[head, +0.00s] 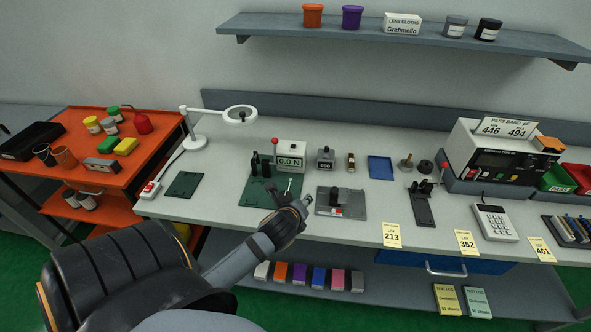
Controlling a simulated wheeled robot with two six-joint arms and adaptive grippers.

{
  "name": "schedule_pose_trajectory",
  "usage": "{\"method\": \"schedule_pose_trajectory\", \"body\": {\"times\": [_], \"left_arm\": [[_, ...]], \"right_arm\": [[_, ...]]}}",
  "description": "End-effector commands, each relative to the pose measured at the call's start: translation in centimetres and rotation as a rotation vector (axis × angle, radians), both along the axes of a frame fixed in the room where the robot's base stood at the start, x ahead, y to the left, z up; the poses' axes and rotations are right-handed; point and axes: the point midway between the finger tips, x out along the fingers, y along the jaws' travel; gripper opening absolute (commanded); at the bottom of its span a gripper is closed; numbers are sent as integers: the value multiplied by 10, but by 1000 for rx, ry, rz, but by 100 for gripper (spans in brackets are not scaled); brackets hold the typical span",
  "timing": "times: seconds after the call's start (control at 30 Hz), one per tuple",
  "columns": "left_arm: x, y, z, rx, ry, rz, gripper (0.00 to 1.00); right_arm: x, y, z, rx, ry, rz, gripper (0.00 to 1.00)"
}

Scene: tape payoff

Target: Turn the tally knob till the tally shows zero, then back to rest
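A small grey box (326,159) with a dark knob on top stands on the bench, right of the force gauge; it looks like the tally, but its digits are too small to read. My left gripper (298,194) is over the front of the bench, nearer than the box and to its lower left, apart from it. Its fingers are small and partly hidden by its own body, so I cannot tell whether they are open or shut. My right gripper is not in view.
A force gauge reading 0.0 N (291,156) stands behind a green plate (258,190) with dark fixtures. A grey fixture (341,203) lies just right of my gripper. A blue tray (380,167) is right of the box. A magnifier lamp (238,114) stands left.

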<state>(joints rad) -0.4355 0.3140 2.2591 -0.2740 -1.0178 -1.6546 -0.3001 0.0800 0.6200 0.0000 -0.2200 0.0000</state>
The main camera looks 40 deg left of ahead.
Motion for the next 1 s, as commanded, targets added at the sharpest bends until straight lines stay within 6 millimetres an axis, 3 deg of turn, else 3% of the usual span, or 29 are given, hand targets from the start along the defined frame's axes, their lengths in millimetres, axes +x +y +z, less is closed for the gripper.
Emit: {"method": "schedule_pose_trajectory", "body": {"times": [0.47, 0.57, 0.8, 1.0], "left_arm": [[-7, -3, -5, -92, -2, 67, 40], [-15, -7, -9, -193, -3, 145, 40], [-68, -35, -38, -763, 2, 696, 40], [-105, -57, -77, -1087, 11, 1180, 40]], "right_arm": [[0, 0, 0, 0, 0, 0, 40], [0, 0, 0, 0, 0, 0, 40], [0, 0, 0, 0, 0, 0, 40], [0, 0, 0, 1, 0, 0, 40]]}}
